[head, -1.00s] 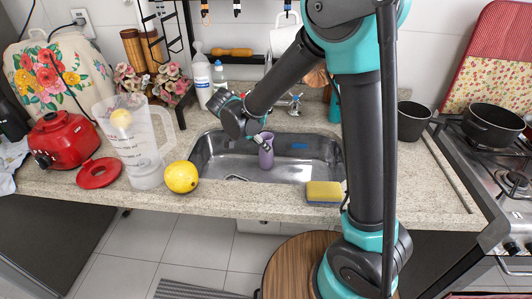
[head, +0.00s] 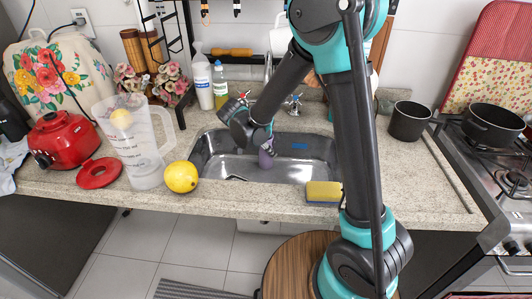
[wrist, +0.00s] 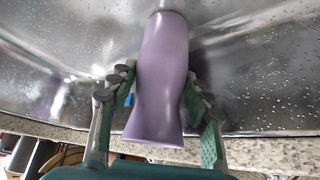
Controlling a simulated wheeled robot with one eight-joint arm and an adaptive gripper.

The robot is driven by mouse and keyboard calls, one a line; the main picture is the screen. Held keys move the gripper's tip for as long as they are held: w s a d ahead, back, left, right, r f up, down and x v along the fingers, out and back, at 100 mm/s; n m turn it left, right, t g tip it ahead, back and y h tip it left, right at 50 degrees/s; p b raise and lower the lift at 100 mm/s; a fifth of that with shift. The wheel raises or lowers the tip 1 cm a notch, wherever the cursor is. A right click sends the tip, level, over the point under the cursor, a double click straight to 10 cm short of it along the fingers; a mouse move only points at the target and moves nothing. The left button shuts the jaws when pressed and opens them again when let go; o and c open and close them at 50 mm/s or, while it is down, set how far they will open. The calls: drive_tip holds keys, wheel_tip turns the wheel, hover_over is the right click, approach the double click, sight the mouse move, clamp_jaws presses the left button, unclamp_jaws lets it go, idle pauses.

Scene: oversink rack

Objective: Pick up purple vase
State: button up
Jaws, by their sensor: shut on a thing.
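A yellow lemon (head: 181,177) and a clear blender jug (head: 135,145) stand left of the sink. A sponge (head: 324,192) lies at its front right edge. The faucet (head: 294,104) and bottles (head: 203,85) are behind. A dark cup (head: 409,121) stands on the right.

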drive_tip(key=shift+c, duration=1.1)
